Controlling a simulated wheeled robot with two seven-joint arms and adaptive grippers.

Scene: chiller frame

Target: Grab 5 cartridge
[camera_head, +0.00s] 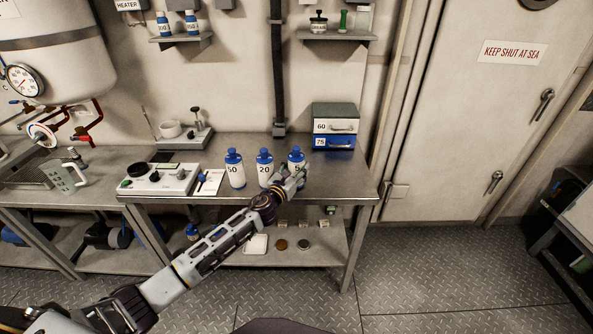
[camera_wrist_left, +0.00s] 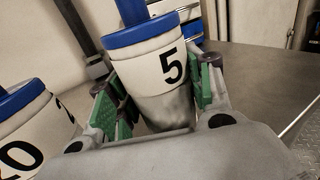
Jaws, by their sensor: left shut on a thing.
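The 5 cartridge (camera_head: 295,157) is a white cylinder with a blue cap and a black 5, standing on the metal bench at the right end of a row. My left gripper (camera_head: 296,178) reaches it from the front and is shut on it. In the left wrist view the 5 cartridge (camera_wrist_left: 158,70) sits between the green-padded fingers of the left gripper (camera_wrist_left: 160,100), which press on both its sides. Its lower part is partly hidden by the gripper. My right gripper is not in view.
The 20 cartridge (camera_head: 264,171) stands just left of the 5, and the 50 cartridge (camera_head: 235,172) further left. Drawers marked 60 and 75 (camera_head: 335,127) stand behind to the right. The bench top (camera_head: 345,178) is clear at the right.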

